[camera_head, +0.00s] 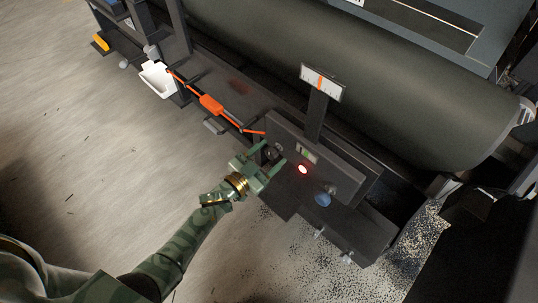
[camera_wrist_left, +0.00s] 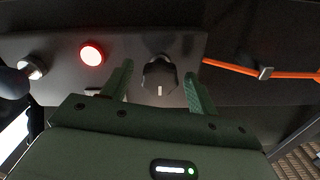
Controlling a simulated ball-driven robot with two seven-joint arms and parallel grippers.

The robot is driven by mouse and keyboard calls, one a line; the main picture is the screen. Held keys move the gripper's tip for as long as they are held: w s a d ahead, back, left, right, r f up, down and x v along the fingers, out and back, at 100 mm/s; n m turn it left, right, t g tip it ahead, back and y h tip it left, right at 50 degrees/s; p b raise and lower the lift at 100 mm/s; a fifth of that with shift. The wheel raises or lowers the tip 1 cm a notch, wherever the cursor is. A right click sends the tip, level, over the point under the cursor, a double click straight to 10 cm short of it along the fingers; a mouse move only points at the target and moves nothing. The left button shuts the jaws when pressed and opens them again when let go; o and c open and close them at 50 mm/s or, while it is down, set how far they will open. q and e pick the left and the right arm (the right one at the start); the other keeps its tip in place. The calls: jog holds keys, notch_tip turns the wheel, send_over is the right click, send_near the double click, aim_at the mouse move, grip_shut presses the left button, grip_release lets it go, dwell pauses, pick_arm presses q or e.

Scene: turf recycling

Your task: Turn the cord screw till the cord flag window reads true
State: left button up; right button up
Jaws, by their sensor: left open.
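The cord screw is most likely the dark ribbed knob (camera_head: 273,152) on the dark control panel (camera_head: 342,178). It also shows in the left wrist view (camera_wrist_left: 160,75), with a pale mark pointing toward my gripper. My left gripper (camera_head: 271,157) is open, with one green finger on each side of the knob. In the left wrist view the gripper (camera_wrist_left: 160,82) shows a gap between each finger and the knob. A small window (camera_head: 305,153) with green and white in it, likely the flag window, sits beside the knob; its reading is too small to tell. My right gripper is out of view.
A red lit button (camera_head: 303,169) and a blue knob (camera_head: 322,199) are on the same panel. A white scale plate (camera_head: 321,83) with an orange mark stands above it. The floor at left is clear.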

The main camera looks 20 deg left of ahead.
pick_arm(q)
jog(key=c, duration=1)
jog(key=shift+m, duration=1.3)
jog(key=shift+f+m+b, duration=0.1)
jog(key=shift+m+b, duration=0.25)
jog(key=shift+m, duration=2.45)
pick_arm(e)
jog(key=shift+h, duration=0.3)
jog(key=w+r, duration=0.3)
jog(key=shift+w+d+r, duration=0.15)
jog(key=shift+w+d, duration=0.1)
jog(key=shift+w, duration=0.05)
pick_arm(q)
jog(key=shift+b, duration=0.3)
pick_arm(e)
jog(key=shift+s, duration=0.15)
